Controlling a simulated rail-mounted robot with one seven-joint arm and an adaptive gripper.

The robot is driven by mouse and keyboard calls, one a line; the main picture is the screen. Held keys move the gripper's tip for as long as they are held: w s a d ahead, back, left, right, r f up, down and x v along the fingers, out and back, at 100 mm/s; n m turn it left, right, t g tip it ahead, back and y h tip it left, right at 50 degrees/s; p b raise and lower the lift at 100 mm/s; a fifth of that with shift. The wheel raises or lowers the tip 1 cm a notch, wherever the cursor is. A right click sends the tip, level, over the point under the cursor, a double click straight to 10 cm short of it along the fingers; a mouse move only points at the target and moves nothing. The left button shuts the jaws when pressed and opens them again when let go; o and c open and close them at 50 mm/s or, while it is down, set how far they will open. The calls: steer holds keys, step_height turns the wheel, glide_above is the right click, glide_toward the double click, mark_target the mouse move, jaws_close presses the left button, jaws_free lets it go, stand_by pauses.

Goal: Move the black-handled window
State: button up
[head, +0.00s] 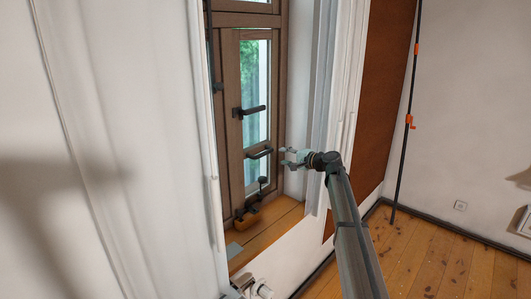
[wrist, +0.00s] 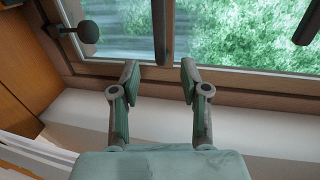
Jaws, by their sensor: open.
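The brown wooden window (head: 232,150) stands in a wall recess at the centre of the head view. It looks shut or nearly so. It has an upper black handle (head: 254,110) and a lower black handle (head: 260,153), both lying roughly level. My gripper (head: 283,157) is open just right of the lower handle's free end. In the wrist view, my gripper (wrist: 160,78) has its fingers spread, and the lower handle (wrist: 163,32) points toward the gap between them. No grip on it shows. The upper handle (wrist: 306,24) shows at the right edge there.
A dark round knob (wrist: 88,32) sits beside the lower handle. A wooden sill (head: 270,232) lies below the window. White curtains (head: 130,140) hang left and right of the recess. Wooden floor (head: 440,260) is open at the right, with a thin dark pole (head: 404,150).

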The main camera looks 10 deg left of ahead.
mark_target(267, 153)
steer(key=p+x, duration=0.3)
steer(key=x, duration=0.9)
steer(key=shift+d, duration=0.1)
jaws_close()
